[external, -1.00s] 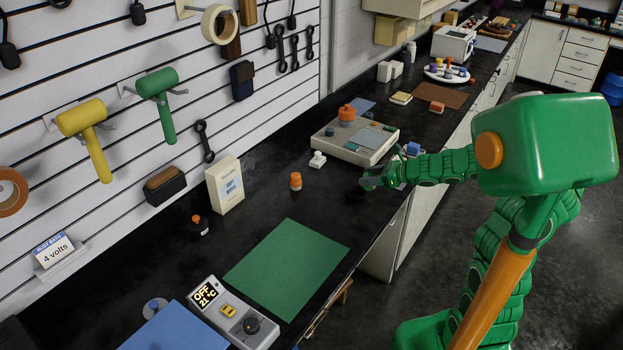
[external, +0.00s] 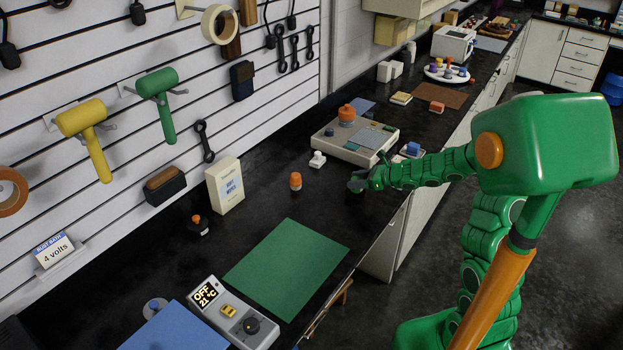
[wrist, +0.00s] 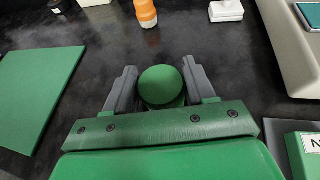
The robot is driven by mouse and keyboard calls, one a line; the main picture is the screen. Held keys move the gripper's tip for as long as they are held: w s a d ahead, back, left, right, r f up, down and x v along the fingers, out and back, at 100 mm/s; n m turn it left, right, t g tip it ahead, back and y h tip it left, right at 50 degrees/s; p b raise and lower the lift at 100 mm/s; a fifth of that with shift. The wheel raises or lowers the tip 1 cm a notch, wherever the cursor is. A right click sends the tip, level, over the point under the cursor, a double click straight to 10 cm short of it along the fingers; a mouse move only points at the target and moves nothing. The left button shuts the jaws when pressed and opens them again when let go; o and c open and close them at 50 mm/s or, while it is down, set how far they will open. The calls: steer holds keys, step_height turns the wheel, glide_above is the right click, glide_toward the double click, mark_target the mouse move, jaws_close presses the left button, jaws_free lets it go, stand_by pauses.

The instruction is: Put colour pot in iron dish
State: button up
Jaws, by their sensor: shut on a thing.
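My gripper (wrist: 159,78) is shut on a green round-topped pot (wrist: 160,86) in the wrist view. One grey finger is on each side of it, and its lower part is hidden. In the external view my gripper (external: 358,184) is over the black bench, to the right of the orange-topped bottle; the held pot is too small to make out there. A white plate (external: 429,73) with several small coloured pots stands at the far end. I cannot make out an iron dish with certainty.
The orange-topped bottle (external: 295,181) and a white item (external: 317,160) stand left of my gripper. A pale scale (external: 345,150) is behind it, with a blue item (external: 412,148) beside the scale. The green mat (external: 285,268) lies nearer the camera, with bare bench between.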

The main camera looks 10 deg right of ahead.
steer(key=shift+w+f, duration=0.15)
steer(key=shift+f, duration=1.5)
steer(key=shift+f, duration=0.15)
steer(key=o, duration=1.1)
steer(key=shift+c, duration=0.2)
steer(key=shift+r, duration=0.2)
steer(key=v, duration=1.2)
